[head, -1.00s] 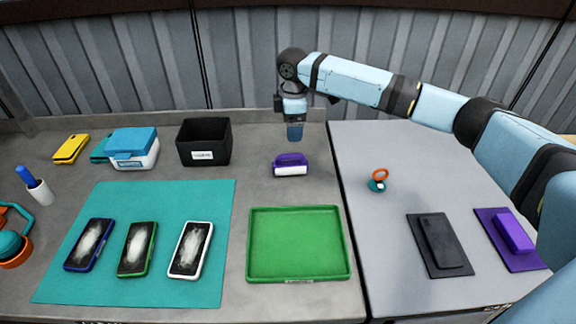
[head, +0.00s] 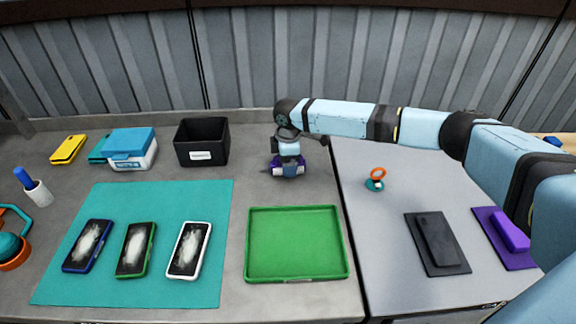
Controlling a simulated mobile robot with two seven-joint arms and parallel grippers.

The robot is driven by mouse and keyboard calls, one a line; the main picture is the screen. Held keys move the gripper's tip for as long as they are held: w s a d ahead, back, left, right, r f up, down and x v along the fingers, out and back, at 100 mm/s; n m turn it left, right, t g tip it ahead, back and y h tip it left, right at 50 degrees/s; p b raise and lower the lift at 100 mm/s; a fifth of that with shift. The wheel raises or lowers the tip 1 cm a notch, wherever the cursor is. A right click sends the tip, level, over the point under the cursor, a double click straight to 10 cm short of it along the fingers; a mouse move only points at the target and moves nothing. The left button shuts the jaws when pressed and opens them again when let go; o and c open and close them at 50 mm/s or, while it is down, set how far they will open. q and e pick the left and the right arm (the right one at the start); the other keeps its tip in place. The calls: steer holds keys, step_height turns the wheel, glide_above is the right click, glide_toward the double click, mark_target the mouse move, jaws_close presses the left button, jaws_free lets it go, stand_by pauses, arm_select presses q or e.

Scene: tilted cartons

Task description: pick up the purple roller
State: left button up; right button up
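The purple roller (head: 275,163) is at the back middle of the grey table, a purple body with a white part at its front. My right gripper (head: 288,169) points down directly over it and covers much of it, with purple showing on both sides. The fingers are too hidden and small to tell whether they are open or shut on the roller. The roller appears to be at table level. My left gripper is not in view.
A black bin (head: 202,142) stands left of the roller, beside a blue-lidded white box (head: 132,150). A green tray (head: 297,244) lies in front. A teal mat (head: 135,285) holds several phones. An orange-and-teal item (head: 375,180) stands on the right table.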

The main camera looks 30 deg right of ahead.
steer(key=c, duration=1.1)
step_height(320, 180, up, 20)
steer(key=shift+r, duration=0.1)
